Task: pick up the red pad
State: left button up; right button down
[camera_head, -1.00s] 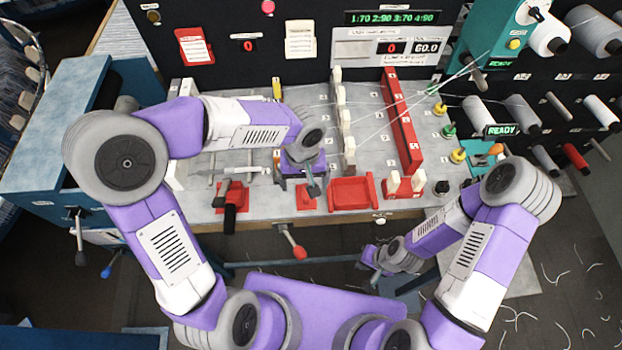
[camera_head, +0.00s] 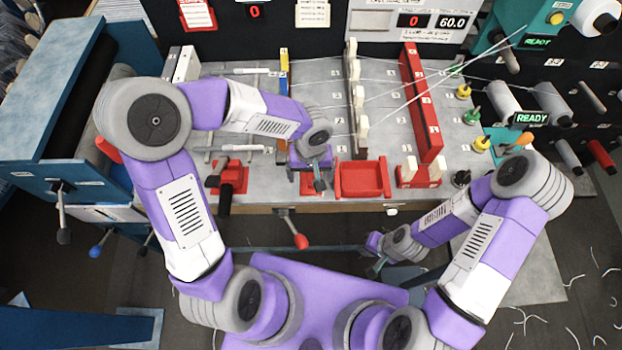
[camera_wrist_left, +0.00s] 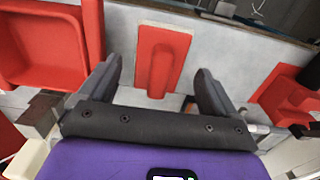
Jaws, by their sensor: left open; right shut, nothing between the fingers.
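The red pad (camera_wrist_left: 161,58) is a flat red piece with a raised middle ridge, lying on the grey surface in the left wrist view. In the head view only a bit of it (camera_head: 307,185) shows below my left gripper (camera_head: 314,172). My left gripper is open in the left wrist view (camera_wrist_left: 158,72). Its two dark fingers stand apart, one on each side of the pad's near part in the picture, with nothing held. I cannot tell how high they are above the surface. My right gripper (camera_head: 374,264) is shut and empty, low in front of the table.
A red tray (camera_head: 362,192) stands just right of the pad in the head view. A red block with a black handle (camera_head: 228,180) is to the left. A red-knobbed lever (camera_head: 300,241) sticks out at the front edge. Threads cross above the upright rows behind.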

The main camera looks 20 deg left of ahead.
aim_at(311, 174)
pick_arm(q)
jog(key=shift+f, duration=0.7)
jog(key=c, duration=1.2)
jog(key=shift+o, duration=0.2)
notch_tip(311, 174, up, 10)
jog(key=shift+r+p, duration=0.1)
jog(key=shift+p, duration=0.8)
